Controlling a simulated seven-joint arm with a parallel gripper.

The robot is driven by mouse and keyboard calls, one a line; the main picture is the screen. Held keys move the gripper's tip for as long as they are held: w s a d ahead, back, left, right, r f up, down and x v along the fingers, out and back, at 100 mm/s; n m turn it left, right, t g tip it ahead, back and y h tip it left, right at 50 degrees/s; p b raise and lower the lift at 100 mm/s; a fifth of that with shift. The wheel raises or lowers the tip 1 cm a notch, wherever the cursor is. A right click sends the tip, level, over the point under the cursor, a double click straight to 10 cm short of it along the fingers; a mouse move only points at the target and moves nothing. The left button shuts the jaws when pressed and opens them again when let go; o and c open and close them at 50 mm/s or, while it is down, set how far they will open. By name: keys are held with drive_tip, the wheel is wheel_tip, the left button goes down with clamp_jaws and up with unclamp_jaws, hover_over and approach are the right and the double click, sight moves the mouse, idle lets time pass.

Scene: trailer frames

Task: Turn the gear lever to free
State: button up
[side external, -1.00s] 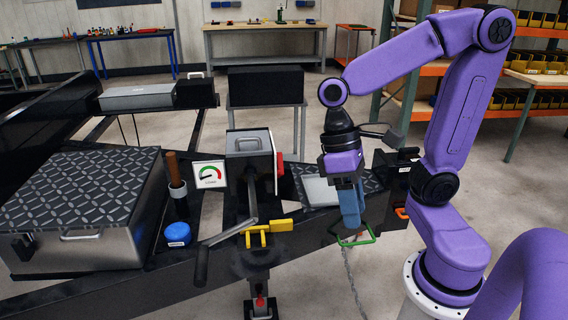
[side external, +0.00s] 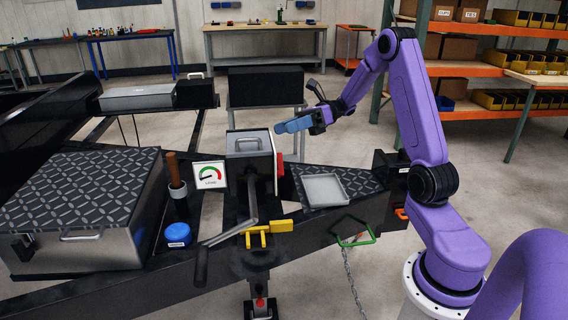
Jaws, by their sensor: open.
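My gripper (side external: 293,125), with blue fingers, is in the air pointing left, above and a little right of a grey box with a handle (side external: 248,146). It is open, touches nothing and holds nothing visible; the finger gap is hard to see. A red part (side external: 280,164) sits on the box's right side, below my gripper. A yellow part (side external: 281,226) sits lower, beside the crank handle (side external: 225,232). No readable label tells which part is the gear lever or where free is.
A gauge sign (side external: 210,175) stands left of the box. A grey tray (side external: 325,190) lies on the dark patterned plate to the right. A blue cap (side external: 178,234), a wooden-handled tool (side external: 174,172) and a green loop (side external: 354,232) are nearby. The air around my gripper is clear.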

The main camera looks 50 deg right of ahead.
drive_tip(key=s+d+f+m+t+h, duration=0.15)
drive_tip(key=d+m+t+h, duration=0.55)
drive_tip(key=d+m+t, duration=1.2)
drive_tip(key=n+g, duration=0.6)
approach(278, 166)
drive_tip(key=s+d+f, duration=0.2)
drive_tip(key=s+d, duration=0.4)
drive_tip(key=x, duration=1.6)
drive_tip(key=shift+w+a+r+m+y, duration=0.15)
drive_tip(key=shift+w+r+m+y, duration=0.15)
drive_tip(key=shift+r+y, duration=0.15)
drive_tip(key=shift+s, duration=0.1)
clamp_jaws()
